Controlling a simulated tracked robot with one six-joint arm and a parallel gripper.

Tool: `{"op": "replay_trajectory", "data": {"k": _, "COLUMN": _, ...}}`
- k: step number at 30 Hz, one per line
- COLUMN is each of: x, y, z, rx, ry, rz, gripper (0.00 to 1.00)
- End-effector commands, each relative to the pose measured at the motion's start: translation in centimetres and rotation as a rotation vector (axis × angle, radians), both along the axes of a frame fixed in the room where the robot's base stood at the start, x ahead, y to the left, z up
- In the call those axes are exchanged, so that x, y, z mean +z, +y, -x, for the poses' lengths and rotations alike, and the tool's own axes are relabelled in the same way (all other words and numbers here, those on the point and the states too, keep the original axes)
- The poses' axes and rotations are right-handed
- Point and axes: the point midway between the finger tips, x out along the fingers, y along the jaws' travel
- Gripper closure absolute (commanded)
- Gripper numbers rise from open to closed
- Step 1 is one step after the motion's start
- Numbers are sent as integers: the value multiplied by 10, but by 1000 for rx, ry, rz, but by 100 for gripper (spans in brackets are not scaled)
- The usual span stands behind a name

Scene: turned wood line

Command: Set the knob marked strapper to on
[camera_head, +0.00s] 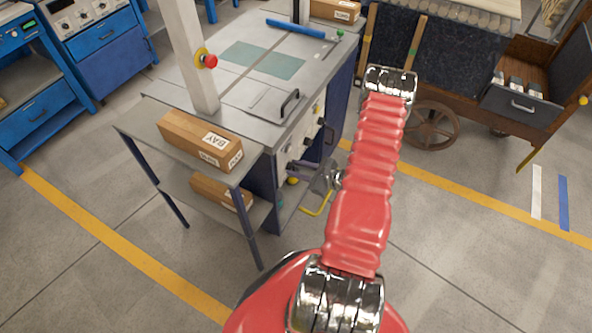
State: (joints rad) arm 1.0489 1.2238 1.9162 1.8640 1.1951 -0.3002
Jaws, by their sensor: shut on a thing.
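The strapping machine (235,85) is a grey-topped table with a dark blue body. Its narrow front panel (308,132) carries several small knobs and buttons, with labels too small to read. My gripper (292,167) is at the lower part of this panel, its jaws shut on a knob there. The jaws hide most of that knob, so I cannot tell its marking or which way it points. My red arm reaches over from the bottom and hides part of the area right of the panel.
A red emergency button (209,61) is on the white post. Cartons (201,139) lie on the side shelf. A yellow bent handle (318,207) sticks out low by the panel. A wooden cart (455,75) with an open drawer stands at right. The grey floor in front is clear.

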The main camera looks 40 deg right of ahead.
Motion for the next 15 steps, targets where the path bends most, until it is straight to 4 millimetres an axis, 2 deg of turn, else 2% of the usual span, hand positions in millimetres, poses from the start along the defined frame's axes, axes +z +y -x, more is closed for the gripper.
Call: {"op": "replay_trajectory", "data": {"k": 15, "x": -4, "y": -1, "z": 1, "rx": 1, "ry": 140, "rz": -367, "gripper": 95}}
